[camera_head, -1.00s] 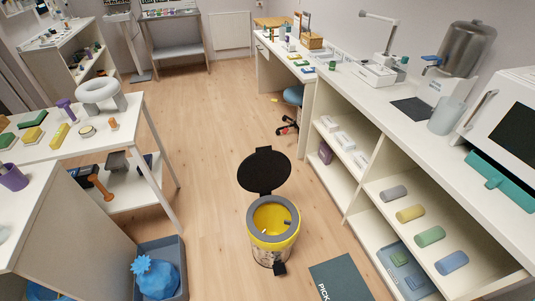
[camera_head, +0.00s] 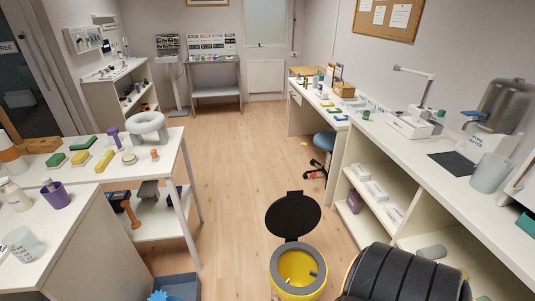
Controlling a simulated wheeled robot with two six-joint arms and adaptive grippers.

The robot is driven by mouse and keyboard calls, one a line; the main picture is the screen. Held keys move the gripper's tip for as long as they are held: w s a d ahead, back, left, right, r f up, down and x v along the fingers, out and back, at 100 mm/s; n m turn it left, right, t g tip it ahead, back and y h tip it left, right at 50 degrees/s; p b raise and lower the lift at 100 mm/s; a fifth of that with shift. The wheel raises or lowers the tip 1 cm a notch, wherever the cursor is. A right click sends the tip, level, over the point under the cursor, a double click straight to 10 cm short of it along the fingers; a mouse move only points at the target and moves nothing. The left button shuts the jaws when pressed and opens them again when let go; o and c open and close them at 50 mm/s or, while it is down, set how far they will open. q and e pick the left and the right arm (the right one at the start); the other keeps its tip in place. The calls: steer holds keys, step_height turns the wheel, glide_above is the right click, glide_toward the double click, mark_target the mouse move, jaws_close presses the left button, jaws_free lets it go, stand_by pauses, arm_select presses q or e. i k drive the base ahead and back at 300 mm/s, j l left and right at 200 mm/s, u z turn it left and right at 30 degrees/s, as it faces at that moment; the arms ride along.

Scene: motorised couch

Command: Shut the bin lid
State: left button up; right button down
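The bin (camera_head: 297,284) stands on the wood floor at the bottom middle of the head view, with a yellow body and a grey rim. Its round black lid (camera_head: 293,215) is open and stands up behind the rim on a hinge. The yellow inside shows with a few small light and grey bits in it. The bin's base is cut off by the frame edge. Neither of my gripper's fingertips shows.
A white shelf unit with a counter (camera_head: 440,175) runs along the right. A white table (camera_head: 165,150) and a nearer cabinet (camera_head: 75,235) stand on the left. A blue-grey crate (camera_head: 178,286) sits on the floor left of the bin. The floor (camera_head: 235,170) beyond the bin is clear.

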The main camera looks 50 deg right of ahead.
mark_target(296, 214)
steer(key=k+l, duration=0.1)
steer(key=l, duration=0.6)
steer(key=k+l, duration=0.1)
steer(key=l, duration=1.35)
steer(key=k, duration=0.05)
